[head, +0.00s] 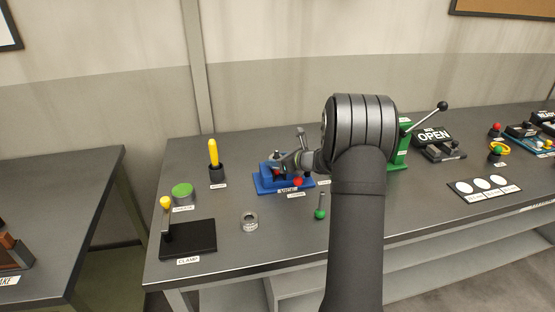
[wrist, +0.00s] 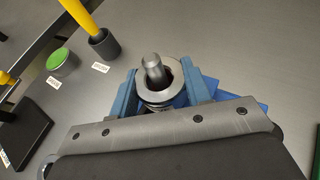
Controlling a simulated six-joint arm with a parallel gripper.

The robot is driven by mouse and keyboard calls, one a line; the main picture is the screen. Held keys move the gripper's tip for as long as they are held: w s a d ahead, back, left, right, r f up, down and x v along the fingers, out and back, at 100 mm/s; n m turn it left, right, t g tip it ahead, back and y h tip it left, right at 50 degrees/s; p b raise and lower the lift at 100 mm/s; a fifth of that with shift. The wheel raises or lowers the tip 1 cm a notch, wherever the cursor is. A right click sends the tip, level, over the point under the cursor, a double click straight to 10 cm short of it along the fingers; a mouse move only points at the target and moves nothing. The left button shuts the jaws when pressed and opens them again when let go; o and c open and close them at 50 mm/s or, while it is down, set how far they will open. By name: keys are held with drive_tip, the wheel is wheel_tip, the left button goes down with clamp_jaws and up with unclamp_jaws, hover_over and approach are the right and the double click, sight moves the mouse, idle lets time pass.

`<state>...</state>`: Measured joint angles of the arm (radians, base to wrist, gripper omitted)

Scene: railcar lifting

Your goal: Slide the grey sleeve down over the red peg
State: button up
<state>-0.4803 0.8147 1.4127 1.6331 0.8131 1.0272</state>
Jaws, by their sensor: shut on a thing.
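My gripper (wrist: 158,92) is shut on a round grey sleeve (wrist: 147,95) with a dark opening, its blue-grey fingers on either side. A grey cylinder (wrist: 153,66) stands up in the sleeve's opening, off-centre; I cannot tell how it is joined. In the head view my gripper (head: 284,165) is over the blue base (head: 268,186), and the sleeve is too small to make out. A small red part (head: 277,171) shows by the fingers, maybe the red peg. A red ball (head: 298,182) is at the base's front. The wrist view shows no red peg, so its fit with the sleeve is hidden.
A yellow handle (head: 212,152) in a dark cup stands left of the base. A green button (head: 182,190), a black clamp plate (head: 190,239), a grey ring (head: 250,221) and a green-balled lever (head: 320,212) are nearby. A green lever stand (head: 402,152) is right of my arm.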

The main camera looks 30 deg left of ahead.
drive_tip(key=shift+f, duration=0.3)
drive_tip(key=o, duration=1.3)
drive_tip(key=shift+d, duration=0.1)
drive_tip(key=v, duration=1.7)
drive_tip(key=shift+d, duration=0.15)
drive_tip(key=x, duration=1.7)
drive_tip(key=shift+a, duration=0.25)
drive_tip(key=shift+d, duration=0.1)
